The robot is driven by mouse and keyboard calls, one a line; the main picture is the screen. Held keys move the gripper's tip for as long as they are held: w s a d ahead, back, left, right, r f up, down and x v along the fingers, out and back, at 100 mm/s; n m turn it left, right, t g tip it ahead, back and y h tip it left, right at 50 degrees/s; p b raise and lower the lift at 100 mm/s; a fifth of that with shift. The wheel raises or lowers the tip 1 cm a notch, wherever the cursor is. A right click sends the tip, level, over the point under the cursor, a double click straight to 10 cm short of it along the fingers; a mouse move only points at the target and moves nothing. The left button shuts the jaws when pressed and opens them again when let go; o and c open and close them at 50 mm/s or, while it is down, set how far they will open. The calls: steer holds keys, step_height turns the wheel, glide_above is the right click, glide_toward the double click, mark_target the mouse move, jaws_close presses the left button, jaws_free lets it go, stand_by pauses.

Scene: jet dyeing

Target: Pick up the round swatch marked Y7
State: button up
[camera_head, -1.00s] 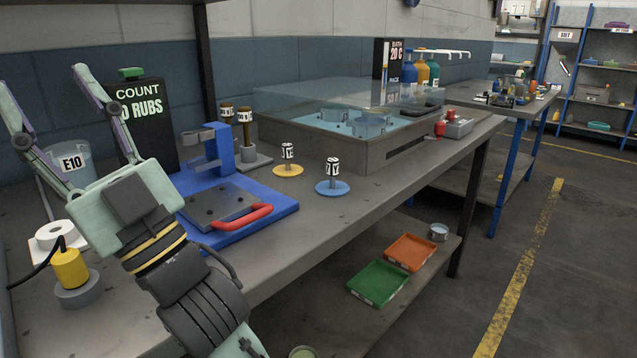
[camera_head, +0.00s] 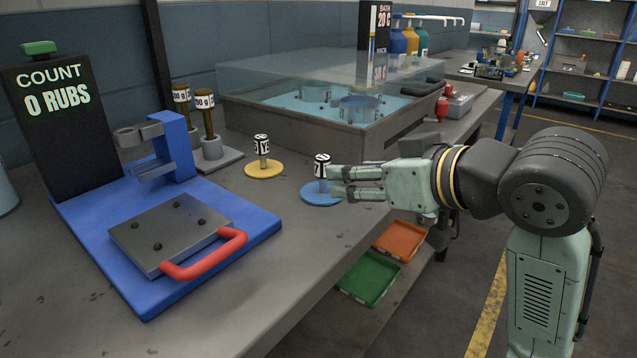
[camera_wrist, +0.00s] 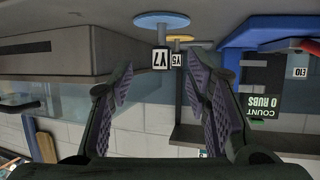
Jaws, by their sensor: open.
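The round swatch marked Y7 is a blue disc (camera_head: 316,199) on the bench with a short post and a black-and-white tag on top. In the wrist view, which is upside down, the blue disc (camera_wrist: 161,19) shows with its tag reading Y7. My gripper (camera_head: 333,182) is open and low over the disc's right side, its fingers pointing left at the post. In the wrist view the tag lies in the gap between my fingers (camera_wrist: 158,80). I cannot tell whether the post is between the fingertips or just beyond them. The fingers hold nothing.
A yellow round swatch (camera_head: 263,171) with a similar tag stands to the left. A glass-covered bath (camera_head: 340,135) is behind. A blue rubbing machine with a red handle (camera_head: 205,255) is at the left. Orange (camera_head: 400,241) and green (camera_head: 368,279) trays lie on the lower shelf.

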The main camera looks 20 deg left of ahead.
mark_target(323, 177)
steer(key=x, duration=0.3)
steer(key=shift+a, duration=0.1)
steer(key=x, duration=0.4)
steer(key=shift+w+a+r+p, duration=0.15)
steer(key=shift+a+r+p, duration=0.1)
steer(key=shift+r+p, duration=0.1)
steer(key=shift+w+a+f, duration=0.25)
steer(key=shift+w+a, duration=0.1)
steer(key=shift+c, duration=0.5)
jaws_close()
